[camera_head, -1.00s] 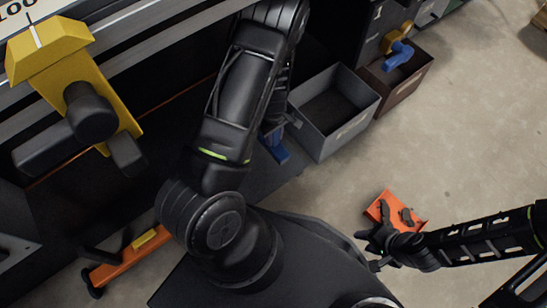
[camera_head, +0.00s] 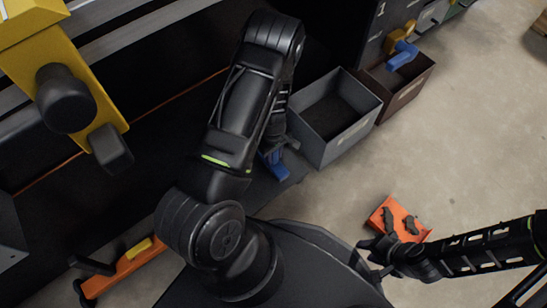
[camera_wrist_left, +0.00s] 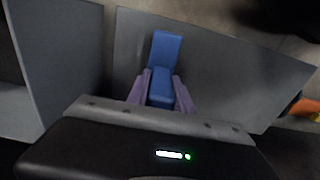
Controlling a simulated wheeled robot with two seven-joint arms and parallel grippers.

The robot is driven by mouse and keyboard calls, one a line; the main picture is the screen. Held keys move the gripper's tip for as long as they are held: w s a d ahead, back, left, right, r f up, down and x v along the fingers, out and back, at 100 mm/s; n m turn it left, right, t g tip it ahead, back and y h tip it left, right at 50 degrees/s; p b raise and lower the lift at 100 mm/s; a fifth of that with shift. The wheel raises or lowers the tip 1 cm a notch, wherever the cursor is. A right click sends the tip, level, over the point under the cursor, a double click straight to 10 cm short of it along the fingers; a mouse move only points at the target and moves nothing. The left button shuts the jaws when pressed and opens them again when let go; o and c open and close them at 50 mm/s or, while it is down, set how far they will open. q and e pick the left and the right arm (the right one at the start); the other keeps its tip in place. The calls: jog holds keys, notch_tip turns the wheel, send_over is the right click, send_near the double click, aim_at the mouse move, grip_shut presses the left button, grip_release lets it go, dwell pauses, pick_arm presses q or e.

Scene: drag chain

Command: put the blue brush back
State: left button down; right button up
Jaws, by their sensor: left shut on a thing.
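My left gripper (camera_head: 279,149) is shut on the blue brush (camera_head: 274,166), beside the left wall of an open grey drawer (camera_head: 349,138). My forearm hides part of the grip. In the left wrist view the blue brush (camera_wrist_left: 164,62) stands out between the two purple-looking fingers (camera_wrist_left: 160,88), with a grey panel behind it. My right gripper (camera_head: 372,254) is at the lower right, near an orange tray, and its jaw opening is too small to tell.
The grey drawer looks empty. A brown drawer (camera_head: 408,88) beside it holds another blue object (camera_head: 402,56) and a yellow one (camera_head: 399,38). The orange tray (camera_head: 411,222) with dark pieces lies on the floor. A yellow machine part (camera_head: 80,45) is at upper left.

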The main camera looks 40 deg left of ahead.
pick_arm(q)
jog(key=shift+f, duration=0.6)
pick_arm(e)
jog(key=shift+f, duration=0.3)
pick_arm(q)
jog(key=shift+f, duration=0.1)
pick_arm(e)
jog(key=shift+f, duration=0.1)
pick_arm(q)
jog(key=c, duration=1.1)
grip_release()
pick_arm(e)
jog(key=shift+w, duration=0.1)
pick_arm(q)
jog(key=shift+r, duration=0.6)
notch_tip(320, 180, up, 11)
jog(key=p, duration=0.5)
pick_arm(e)
jog(key=r, duration=0.2)
jog(key=s+r, duration=0.1)
jog(key=r, duration=0.2)
jog(key=shift+a+r, duration=0.1)
jog(key=shift+a, duration=0.1)
